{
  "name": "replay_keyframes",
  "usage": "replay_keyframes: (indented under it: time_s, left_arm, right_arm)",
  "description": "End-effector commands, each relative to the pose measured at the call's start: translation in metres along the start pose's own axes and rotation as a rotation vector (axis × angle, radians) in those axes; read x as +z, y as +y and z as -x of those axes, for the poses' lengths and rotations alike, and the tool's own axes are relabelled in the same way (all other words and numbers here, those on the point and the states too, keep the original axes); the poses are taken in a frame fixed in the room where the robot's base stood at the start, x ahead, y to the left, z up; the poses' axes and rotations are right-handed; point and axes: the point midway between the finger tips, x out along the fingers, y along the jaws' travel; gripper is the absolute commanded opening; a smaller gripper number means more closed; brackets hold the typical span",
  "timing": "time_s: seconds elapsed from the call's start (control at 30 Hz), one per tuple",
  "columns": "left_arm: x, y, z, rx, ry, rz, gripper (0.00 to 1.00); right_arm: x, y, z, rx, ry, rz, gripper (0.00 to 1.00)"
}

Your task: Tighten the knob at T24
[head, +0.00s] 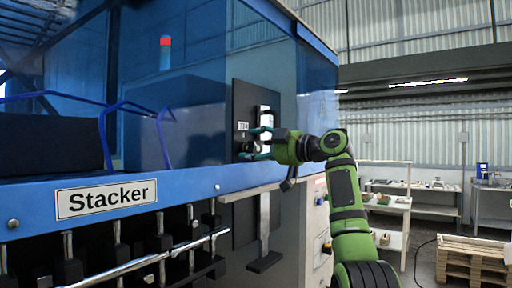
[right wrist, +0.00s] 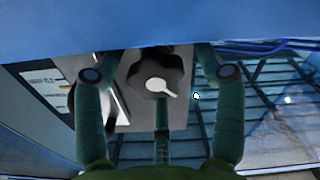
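A black lobed knob (right wrist: 153,68) with a pale pointer sits on a grey plate in the right wrist view. Its pointer reaches toward the lower right. A small white tag (head: 243,126), apparently reading T24, is on the dark panel (head: 240,98) in the head view. My right gripper (head: 252,143) is at this panel, its green fingers pointing toward it. In the right wrist view the right gripper (right wrist: 160,88) is open, with fingers left and right of the knob and a third below. Visible gaps separate the side fingers from the knob. My left gripper is not in view.
The blue machine has a Stacker sign (head: 106,199) and a chrome rail (head: 150,260) below the panel. A white cylindrical part (head: 266,117) is beside the tag. Shelves (head: 400,205) and wooden pallets (head: 472,262) stand away to the right.

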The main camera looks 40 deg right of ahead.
Motion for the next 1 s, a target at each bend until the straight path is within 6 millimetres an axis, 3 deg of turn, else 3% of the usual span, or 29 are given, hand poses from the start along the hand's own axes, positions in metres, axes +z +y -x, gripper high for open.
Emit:
replay_keyframes:
  time_s: [0.03,0.13,0.4,0.7,1.0]
  left_arm:
    - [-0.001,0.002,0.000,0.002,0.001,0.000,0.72]
    - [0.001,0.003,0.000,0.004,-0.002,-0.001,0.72]
    - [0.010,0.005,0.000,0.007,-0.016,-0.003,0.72]
    - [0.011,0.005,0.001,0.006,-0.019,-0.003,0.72]
    - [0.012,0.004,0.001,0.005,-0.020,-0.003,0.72]
  right_arm:
    - [0.000,0.000,0.000,0.000,0.001,0.000,0.55]
    - [-0.001,0.000,0.000,0.000,0.001,0.000,0.15]
    - [-0.003,0.001,0.001,0.004,0.006,-0.013,0.13]
    - [-0.006,0.003,0.002,0.005,0.012,-0.233,0.13]
    - [-0.007,0.003,0.002,0.005,0.015,-0.247,0.13]
